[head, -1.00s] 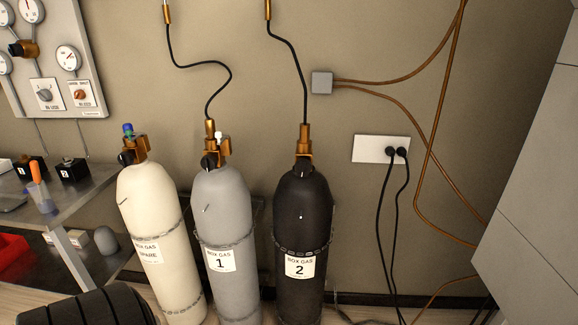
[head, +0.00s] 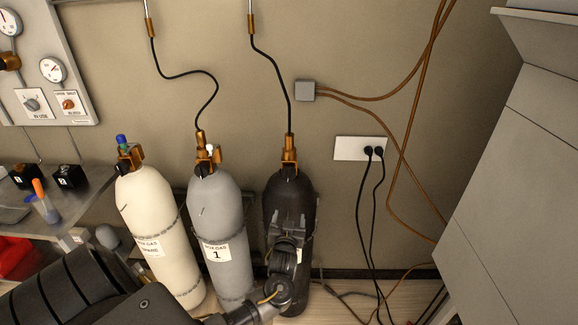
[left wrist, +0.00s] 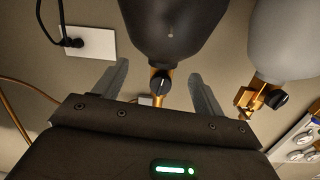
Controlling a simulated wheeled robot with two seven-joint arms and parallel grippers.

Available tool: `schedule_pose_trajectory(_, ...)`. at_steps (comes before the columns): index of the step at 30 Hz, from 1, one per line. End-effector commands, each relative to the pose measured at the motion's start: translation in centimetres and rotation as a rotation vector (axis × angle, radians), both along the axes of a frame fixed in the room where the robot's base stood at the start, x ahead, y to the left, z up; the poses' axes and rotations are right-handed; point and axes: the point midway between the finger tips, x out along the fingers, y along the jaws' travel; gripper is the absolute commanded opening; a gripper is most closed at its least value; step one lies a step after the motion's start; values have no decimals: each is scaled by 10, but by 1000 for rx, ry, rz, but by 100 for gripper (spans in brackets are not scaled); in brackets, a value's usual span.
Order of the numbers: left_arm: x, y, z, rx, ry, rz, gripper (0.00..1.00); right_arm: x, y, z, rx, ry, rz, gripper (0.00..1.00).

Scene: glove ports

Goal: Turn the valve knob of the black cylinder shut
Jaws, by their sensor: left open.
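The black cylinder (head: 288,195) stands against the wall, right of the grey one, with a brass valve (head: 289,155) on top. Its black valve knob (head: 289,173) faces me. In the left wrist view the jaws (left wrist: 160,88) are open and empty. The black knob (left wrist: 159,82) shows between the two fingers there, with the dark cylinder (left wrist: 172,28) above it. Contact cannot be seen. My right gripper is out of view.
The grey cylinder (head: 215,205) and the cream cylinder (head: 150,205) stand close on the left. A black hose (head: 288,90) rises from the black cylinder's valve. A wall socket (head: 350,148) with cables is on the right. A grey panel (head: 540,190) fills the right edge.

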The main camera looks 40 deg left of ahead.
Motion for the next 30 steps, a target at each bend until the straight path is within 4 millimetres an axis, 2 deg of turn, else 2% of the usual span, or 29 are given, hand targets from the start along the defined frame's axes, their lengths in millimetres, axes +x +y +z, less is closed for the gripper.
schedule_pose_trajectory(1,3,3,33,-7,-51,17,71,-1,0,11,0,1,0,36)
schedule_pose_trajectory(3,5,7,59,-17,-102,37,71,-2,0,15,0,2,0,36)
schedule_pose_trajectory(6,5,10,77,-26,-141,53,71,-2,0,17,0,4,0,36)
schedule_pose_trajectory(14,10,15,81,-25,-150,58,71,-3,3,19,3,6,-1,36)
schedule_pose_trajectory(30,79,68,81,-26,-148,58,71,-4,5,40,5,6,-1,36)
